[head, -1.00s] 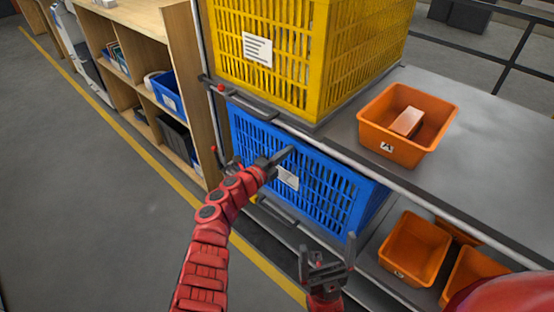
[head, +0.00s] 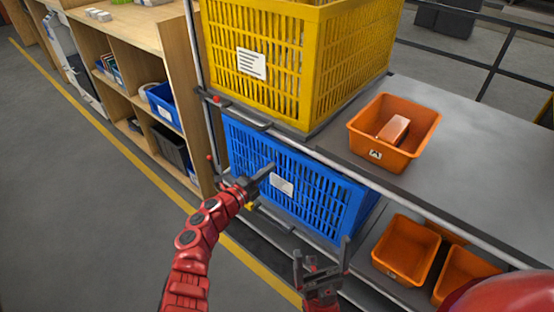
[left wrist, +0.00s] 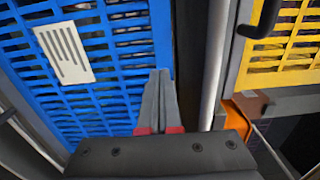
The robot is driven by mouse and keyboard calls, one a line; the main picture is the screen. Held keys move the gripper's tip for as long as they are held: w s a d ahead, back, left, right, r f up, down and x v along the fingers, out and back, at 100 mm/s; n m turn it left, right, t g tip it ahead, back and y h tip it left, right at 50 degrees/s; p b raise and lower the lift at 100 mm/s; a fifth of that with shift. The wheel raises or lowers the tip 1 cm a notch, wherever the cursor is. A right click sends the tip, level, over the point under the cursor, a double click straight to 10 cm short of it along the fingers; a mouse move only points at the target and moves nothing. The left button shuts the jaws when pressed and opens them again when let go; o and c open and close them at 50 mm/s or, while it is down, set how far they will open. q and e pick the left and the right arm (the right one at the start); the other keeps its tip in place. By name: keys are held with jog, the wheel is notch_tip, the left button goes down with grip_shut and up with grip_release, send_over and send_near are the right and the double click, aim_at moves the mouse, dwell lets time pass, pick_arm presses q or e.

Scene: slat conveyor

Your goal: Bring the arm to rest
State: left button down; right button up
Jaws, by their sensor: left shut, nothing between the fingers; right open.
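My left gripper (head: 266,172) is shut and empty in front of the blue crate (head: 330,207) on the middle shelf. In the left wrist view its closed fingers (left wrist: 160,80) point at the slatted blue crate wall (left wrist: 110,95), beside the white label (left wrist: 64,52). I cannot tell whether the fingertips touch the crate. My right gripper (head: 322,256) is open and empty, fingers up, low in front of the rack and below the blue crate.
A yellow crate (head: 290,60) stands on the upper shelf above the blue one. An orange bin (head: 375,155) holding a box (head: 393,129) sits right of it. More orange bins (head: 403,250) are below. A wooden shelf (head: 120,60) stands left. The floor (head: 70,200) at left is clear.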

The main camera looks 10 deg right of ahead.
pick_arm(q)
jog(key=v, duration=0.7)
jog(key=shift+a+f+p, duration=0.25)
jog(key=shift+a+p, duration=0.05)
jog(key=shift+p, duration=0.1)
jog(key=shift+s, duration=0.25)
